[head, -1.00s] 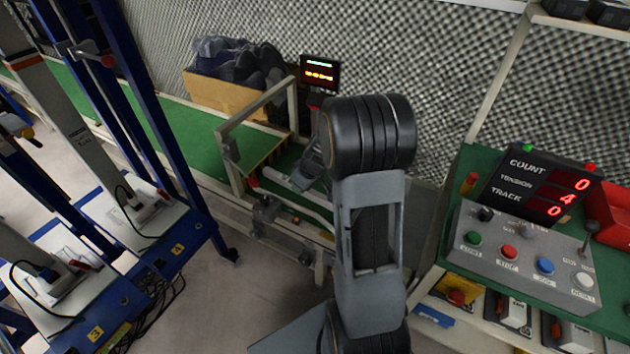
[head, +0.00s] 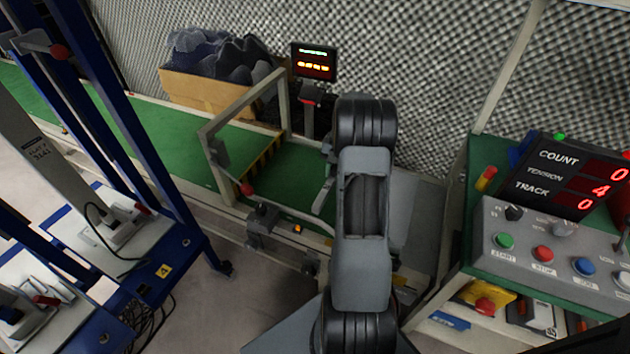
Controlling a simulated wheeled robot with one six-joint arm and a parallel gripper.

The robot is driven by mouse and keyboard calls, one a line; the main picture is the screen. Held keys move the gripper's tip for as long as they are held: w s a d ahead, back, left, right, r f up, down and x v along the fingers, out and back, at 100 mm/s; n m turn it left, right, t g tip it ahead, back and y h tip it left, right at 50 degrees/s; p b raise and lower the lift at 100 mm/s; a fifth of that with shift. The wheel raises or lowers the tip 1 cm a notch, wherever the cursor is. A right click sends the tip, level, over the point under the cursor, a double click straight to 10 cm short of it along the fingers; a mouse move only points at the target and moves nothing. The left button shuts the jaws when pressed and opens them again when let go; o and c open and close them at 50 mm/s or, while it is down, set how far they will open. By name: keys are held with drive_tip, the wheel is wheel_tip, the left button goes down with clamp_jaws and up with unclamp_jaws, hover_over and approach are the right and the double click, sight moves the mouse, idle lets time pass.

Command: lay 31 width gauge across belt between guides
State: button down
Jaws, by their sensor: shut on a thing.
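The green belt (head: 172,138) runs from the far left to behind my arm, passing under a pale square frame (head: 207,137). A pale curved guide rail (head: 296,214) runs along the near side of the belt, by a red knob (head: 246,189). The far guide is not clear to me. My gripper (head: 326,184) shows only in part at the left edge of my arm, over the belt right of the frame. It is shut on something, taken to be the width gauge. The gauge is mostly hidden, and its number cannot be read.
A control console (head: 515,225) with a lit counter display (head: 572,174) stands at the right. A cardboard box (head: 205,92) of dark pieces and a small display (head: 314,62) stand behind the belt. Blue uprights (head: 135,120) rise at the left. Grey floor lies in front.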

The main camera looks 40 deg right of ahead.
drive_tip(key=w+f+b, duration=0.1)
drive_tip(key=w+f, duration=0.1)
drive_tip(key=w, duration=0.1)
drive_tip(key=w+f+b, duration=0.1)
drive_tip(key=w+f, duration=0.2)
drive_tip(key=w+f+b, duration=0.1)
drive_tip(key=w+f, duration=0.1)
drive_tip(key=w, duration=0.1)
drive_tip(key=shift+w+d+f, duration=0.1)
drive_tip(key=shift+w+f, duration=0.25)
drive_tip(key=shift+f, duration=0.05)
drive_tip(key=shift+w+f, duration=0.15)
drive_tip(key=shift+f, duration=0.15)
drive_tip(key=shift+f+b, duration=0.5)
drive_tip(key=shift+f, duration=0.95)
